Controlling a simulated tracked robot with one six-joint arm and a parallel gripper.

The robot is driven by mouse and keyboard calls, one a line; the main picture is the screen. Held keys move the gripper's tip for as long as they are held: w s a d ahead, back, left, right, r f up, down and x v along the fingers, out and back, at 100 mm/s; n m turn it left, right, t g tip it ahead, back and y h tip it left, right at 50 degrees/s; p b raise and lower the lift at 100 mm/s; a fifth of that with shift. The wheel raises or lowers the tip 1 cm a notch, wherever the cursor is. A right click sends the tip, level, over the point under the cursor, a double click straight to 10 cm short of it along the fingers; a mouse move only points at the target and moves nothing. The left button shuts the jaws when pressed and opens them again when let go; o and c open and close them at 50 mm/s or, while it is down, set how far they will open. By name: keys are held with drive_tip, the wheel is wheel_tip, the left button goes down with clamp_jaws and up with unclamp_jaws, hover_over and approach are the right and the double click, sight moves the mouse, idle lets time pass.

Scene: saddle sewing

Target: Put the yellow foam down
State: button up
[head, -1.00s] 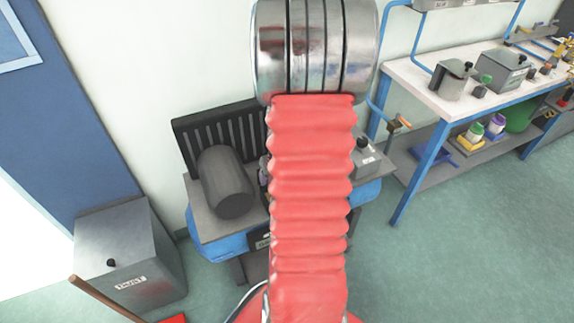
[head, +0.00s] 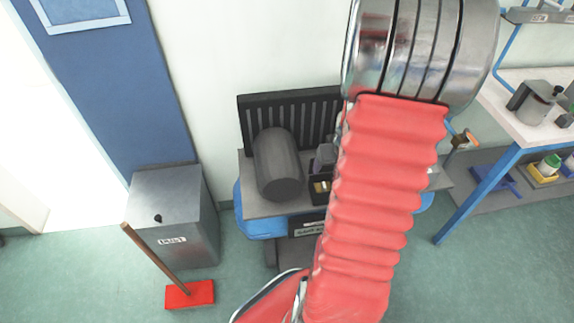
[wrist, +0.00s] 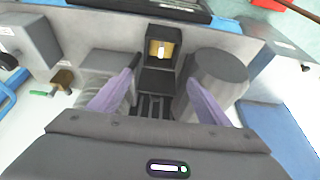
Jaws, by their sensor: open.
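My gripper (wrist: 162,76) shows in the wrist view with its two purple-grey fingers apart and nothing visible held between them. Beyond the fingertips is a small black holder (wrist: 146,77) with a yellowish piece (wrist: 154,49) and something white inside it. I cannot tell for sure whether this is the yellow foam. The holder also shows in the head view (head: 319,197) beside a dark grey cylinder (head: 277,166), on a grey bench top (head: 262,208). In the wrist view the cylinder (wrist: 219,66) is right of the fingers. My red-sleeved arm hides my gripper and the bench's right part in the head view.
A black slatted rack (head: 262,112) stands at the bench's back. A grey bin (head: 176,222) and a red broom (head: 189,294) stand on the floor at left. A blue-legged table (head: 478,190) is at right. Green floor is open at the lower left and right.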

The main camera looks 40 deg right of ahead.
drive_tip(key=w+a+r+n+t+y, duration=0.15)
drive_tip(key=w+a+r, duration=0.25)
drive_tip(key=a+r, duration=0.45)
drive_tip(key=w+a+r+n, duration=0.25)
drive_tip(key=a+r, duration=0.35)
drive_tip(key=a, duration=0.5)
drive_tip(key=s+a+r+n, duration=0.1)
drive_tip(key=s+a+r, duration=0.3)
drive_tip(key=a, duration=0.4)
drive_tip(key=s+a+r+n, duration=0.1)
drive_tip(key=s+a+r, duration=0.4)
drive_tip(key=a, duration=0.3)
drive_tip(key=shift+s+r+y, duration=0.3)
drive_tip(key=shift+r+y, duration=0.05)
drive_tip(key=shift+r, duration=0.05)
drive_tip(key=shift+c, duration=0.7)
